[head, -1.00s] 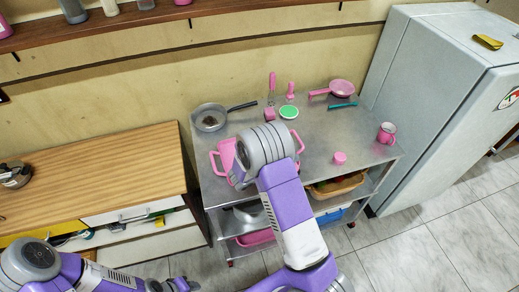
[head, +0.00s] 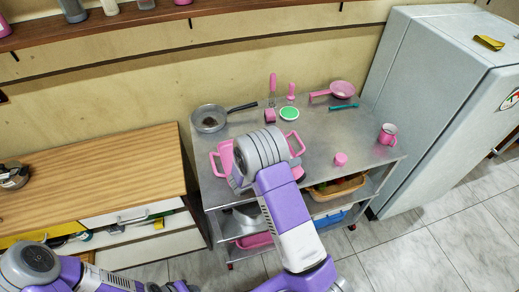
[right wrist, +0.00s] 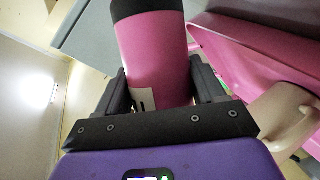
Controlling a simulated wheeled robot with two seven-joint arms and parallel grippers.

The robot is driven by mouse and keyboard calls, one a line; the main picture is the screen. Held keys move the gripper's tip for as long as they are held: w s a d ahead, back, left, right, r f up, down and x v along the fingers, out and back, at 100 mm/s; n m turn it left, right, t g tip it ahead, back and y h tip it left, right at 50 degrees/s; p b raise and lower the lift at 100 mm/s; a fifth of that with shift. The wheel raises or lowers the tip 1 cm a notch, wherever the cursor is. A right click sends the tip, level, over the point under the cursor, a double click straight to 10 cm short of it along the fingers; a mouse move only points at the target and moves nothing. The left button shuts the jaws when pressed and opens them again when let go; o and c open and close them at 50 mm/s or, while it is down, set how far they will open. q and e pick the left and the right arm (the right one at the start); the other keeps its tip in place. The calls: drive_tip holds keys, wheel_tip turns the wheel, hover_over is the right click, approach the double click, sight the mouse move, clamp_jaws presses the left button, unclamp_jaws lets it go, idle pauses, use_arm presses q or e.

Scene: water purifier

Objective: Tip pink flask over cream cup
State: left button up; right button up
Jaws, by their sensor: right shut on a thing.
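The pink flask (right wrist: 153,55), with a black end, is between the fingers of my right gripper (right wrist: 165,88) in the right wrist view. The gripper is shut on it. In the head view my right wrist hides most of the gripper and flask above the left part of the steel table. A cream rounded object (right wrist: 283,115), perhaps the cream cup, shows at the right of the right wrist view, beside the gripper and apart from the flask. It is hidden in the head view. My left gripper (head: 176,287) is only partly in view at the bottom edge, and its fingers are unclear.
A pink tray (head: 226,155) with handles lies under my right wrist. A pan (head: 209,118), a green-topped round item (head: 289,114), a pink mug (head: 388,134) and a small pink cup (head: 340,159) stand on the steel table (head: 330,125). The table's right middle is mostly clear.

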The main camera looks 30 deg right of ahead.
drive_tip(key=shift+s+d+r, duration=0.15)
drive_tip(key=shift+s+r, duration=0.05)
drive_tip(key=shift+r, duration=0.05)
idle(0.4)
drive_tip(key=shift+s+d+f+n+g+h+b, duration=0.1)
drive_tip(key=shift+s+f+n+g+h+b, duration=0.35)
drive_tip(key=shift+n, duration=0.45)
idle(0.9)
drive_tip(key=shift+s+d+r+n+h+b, duration=0.1)
drive_tip(key=shift+r+n+h+b, duration=0.15)
drive_tip(key=shift+n+b, duration=0.25)
idle(1.3)
drive_tip(key=shift+r+p, duration=0.15)
drive_tip(key=shift+p, duration=0.3)
drive_tip(key=shift+w+r+n+g+h+p, duration=0.35)
drive_tip(key=shift+r+n+p, duration=0.45)
drive_tip(key=shift+p, duration=0.5)
idle(1.7)
drive_tip(key=f+b, duration=0.1)
drive_tip(key=f+m+b, duration=0.1)
drive_tip(key=b, duration=0.1)
drive_tip(key=shift+s+f, duration=0.2)
drive_tip(key=shift+s, duration=0.05)
drive_tip(key=shift+s+f+m+y+b, duration=0.1)
drive_tip(key=shift+m+y+b, duration=0.25)
drive_tip(key=shift+m+y, duration=0.1)
drive_tip(key=shift+r+p, duration=0.25)
drive_tip(key=shift+p, duration=0.2)
